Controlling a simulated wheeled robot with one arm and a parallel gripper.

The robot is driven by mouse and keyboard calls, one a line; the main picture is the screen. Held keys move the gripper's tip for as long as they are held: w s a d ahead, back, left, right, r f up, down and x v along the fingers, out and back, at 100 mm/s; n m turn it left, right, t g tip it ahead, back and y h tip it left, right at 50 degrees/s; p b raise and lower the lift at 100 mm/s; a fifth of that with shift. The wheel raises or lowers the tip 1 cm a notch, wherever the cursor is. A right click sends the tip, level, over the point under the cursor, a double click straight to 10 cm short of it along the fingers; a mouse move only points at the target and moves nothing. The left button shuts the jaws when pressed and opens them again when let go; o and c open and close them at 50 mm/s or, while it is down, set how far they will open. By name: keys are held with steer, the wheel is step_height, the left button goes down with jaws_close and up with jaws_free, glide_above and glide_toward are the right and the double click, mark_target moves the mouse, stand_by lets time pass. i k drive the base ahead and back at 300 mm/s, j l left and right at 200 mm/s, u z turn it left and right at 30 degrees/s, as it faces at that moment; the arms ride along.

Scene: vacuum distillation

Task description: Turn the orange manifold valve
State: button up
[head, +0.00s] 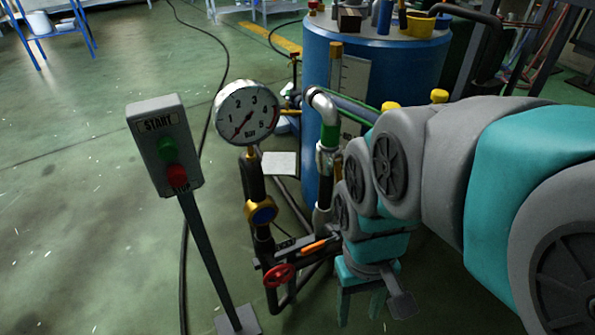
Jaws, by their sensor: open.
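The orange manifold valve handle (314,246) is a short bar on the dark pipework in the lower middle of the head view. It slants slightly up to the right, and its right end lies close to my wrist in the picture. My gripper (359,312) points down just to the right of and below the handle. Its two teal fingers are apart, with nothing visible between them. My wrist hides part of the pipes behind it. I cannot tell how far the fingers are from the handle in depth.
A red handwheel (279,275) sits just left of and below the orange handle. A pressure gauge (246,113) stands above on its pipe. A START/STOP post (165,145) stands at the left. A blue drum (395,70) is behind. Open floor lies to the far left.

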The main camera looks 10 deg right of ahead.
mark_target(314, 247)
steer(key=k+z, duration=0.3)
steer(key=k, duration=0.25)
steer(key=k+z, duration=0.35)
steer(key=k, duration=0.25)
